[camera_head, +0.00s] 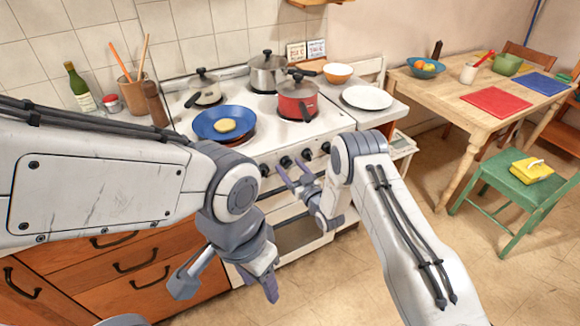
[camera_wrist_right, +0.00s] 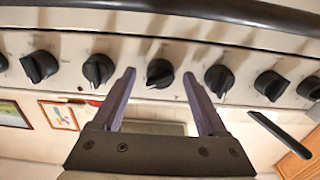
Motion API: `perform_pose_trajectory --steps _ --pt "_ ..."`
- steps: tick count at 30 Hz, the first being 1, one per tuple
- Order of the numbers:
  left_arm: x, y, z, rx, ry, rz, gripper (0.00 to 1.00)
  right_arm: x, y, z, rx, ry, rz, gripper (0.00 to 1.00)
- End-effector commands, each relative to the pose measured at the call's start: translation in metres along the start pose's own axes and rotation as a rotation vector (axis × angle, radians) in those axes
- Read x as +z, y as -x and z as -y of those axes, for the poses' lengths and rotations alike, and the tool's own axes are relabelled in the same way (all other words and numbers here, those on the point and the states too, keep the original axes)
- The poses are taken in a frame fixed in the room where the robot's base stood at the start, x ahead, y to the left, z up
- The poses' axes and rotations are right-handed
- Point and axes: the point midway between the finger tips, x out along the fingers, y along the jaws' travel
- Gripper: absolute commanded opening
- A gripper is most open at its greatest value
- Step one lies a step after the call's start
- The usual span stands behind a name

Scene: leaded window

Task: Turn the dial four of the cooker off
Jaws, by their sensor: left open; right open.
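The white cooker (camera_head: 262,150) has a row of black dials (camera_head: 286,161) along its front panel, partly covered by my right gripper in the head view. My right gripper (camera_head: 293,172) is open in front of this panel. In the right wrist view its two fingers (camera_wrist_right: 160,85) point at the row, one on each side of a middle black dial (camera_wrist_right: 160,73). Neither finger clearly touches it, and its number cannot be read. Other dials sit beside it, such as one to the left (camera_wrist_right: 98,69) and one to the right (camera_wrist_right: 219,80). My left gripper (camera_head: 228,285) is open and empty, low before the wooden drawers.
On the hob stand a blue pan (camera_head: 205,128), a red pot (camera_head: 297,98) and a steel pot (camera_head: 268,72). A dark bar (camera_wrist_right: 200,10) crosses the top of the right wrist view. A wooden table (camera_head: 445,95) and green chair (camera_head: 520,180) stand right; floor between is clear.

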Motion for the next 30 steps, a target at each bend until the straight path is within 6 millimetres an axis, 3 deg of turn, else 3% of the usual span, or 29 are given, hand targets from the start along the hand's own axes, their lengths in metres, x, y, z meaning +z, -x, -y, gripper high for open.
perform_pose_trajectory --steps 10,16,30 --pt "0.000 0.000 0.000 0.000 0.000 0.000 0.50 0.000 -0.004 0.000 0.000 0.000 0.001 0.76" --pt "0.000 0.000 0.000 0.000 0.000 0.000 0.50 0.000 -0.004 0.000 0.000 0.000 0.001 0.00" --pt "0.001 -0.010 0.001 0.000 0.000 0.000 0.50 0.002 -0.004 0.000 0.000 0.100 0.001 0.00"
